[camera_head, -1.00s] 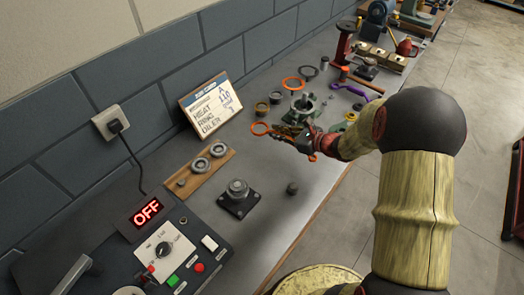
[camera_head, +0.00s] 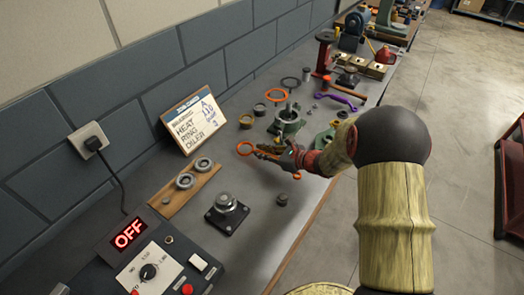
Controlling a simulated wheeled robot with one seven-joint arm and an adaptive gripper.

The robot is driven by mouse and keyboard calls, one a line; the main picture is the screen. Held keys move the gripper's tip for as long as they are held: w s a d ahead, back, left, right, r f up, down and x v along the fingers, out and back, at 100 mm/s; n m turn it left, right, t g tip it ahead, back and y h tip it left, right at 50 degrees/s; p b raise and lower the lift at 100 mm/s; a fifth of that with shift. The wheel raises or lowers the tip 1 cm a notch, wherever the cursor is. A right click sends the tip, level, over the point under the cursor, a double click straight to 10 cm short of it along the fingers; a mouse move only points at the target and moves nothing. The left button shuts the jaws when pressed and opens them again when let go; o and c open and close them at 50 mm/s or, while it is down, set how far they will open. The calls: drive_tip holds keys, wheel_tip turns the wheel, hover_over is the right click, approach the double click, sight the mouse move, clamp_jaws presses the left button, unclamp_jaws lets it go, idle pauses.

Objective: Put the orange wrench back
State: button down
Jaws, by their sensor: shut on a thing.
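The orange wrench (camera_head: 245,149) is in my gripper (camera_head: 270,151). Its open ring end sticks out to the left of the fingers, and a bit of orange also shows below the wrist on the right. The gripper is shut on its middle part, which the fingers partly hide. The wrench is in front of the green casing (camera_head: 288,124), over the grey bench. I cannot tell how high it is above the bench top.
A purple wrench (camera_head: 341,102) lies at the right behind the casing. An orange ring (camera_head: 277,93) and a dark ring (camera_head: 291,82) lie farther back. A black flanged part (camera_head: 227,213), a wooden strip (camera_head: 178,193) and a sign (camera_head: 196,118) are nearer left. Bench between is mostly clear.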

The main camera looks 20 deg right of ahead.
drive_tip(key=shift+f+b, duration=0.55)
drive_tip(key=shift+f, duration=0.2)
idle(0.4)
drive_tip(key=c, duration=1.7)
unclamp_jaws()
drive_tip(key=shift+s, duration=0.1)
drive_tip(key=v, duration=1.1)
drive_tip(key=shift+s+d+r, duration=0.15)
drive_tip(key=shift+s+d, duration=0.05)
drive_tip(key=shift+d, duration=0.1)
drive_tip(key=s+a+r+n+g, duration=0.4)
drive_tip(key=s+a+r+n, duration=0.1)
drive_tip(key=s+a+n, duration=0.25)
drive_tip(key=s+a+r+n+g, duration=0.3)
drive_tip(key=s+a+r+n, duration=0.25)
drive_tip(key=a+n, duration=0.25)
drive_tip(key=s+d+r+n+h, duration=0.1)
drive_tip(key=s+r+n+h, duration=0.1)
drive_tip(key=s+n, duration=0.2)
drive_tip(key=s+d+r+n+t+h, duration=0.1)
drive_tip(key=s+d+r+n+h, duration=0.1)
drive_tip(key=s+n+h, duration=0.1)
drive_tip(key=s+d+r+n+h, duration=0.1)
drive_tip(key=s+r+n+h, duration=0.1)
drive_tip(key=s+n, duration=0.3)
drive_tip(key=shift+d+r, duration=0.1)
drive_tip(key=shift+d, duration=0.1)
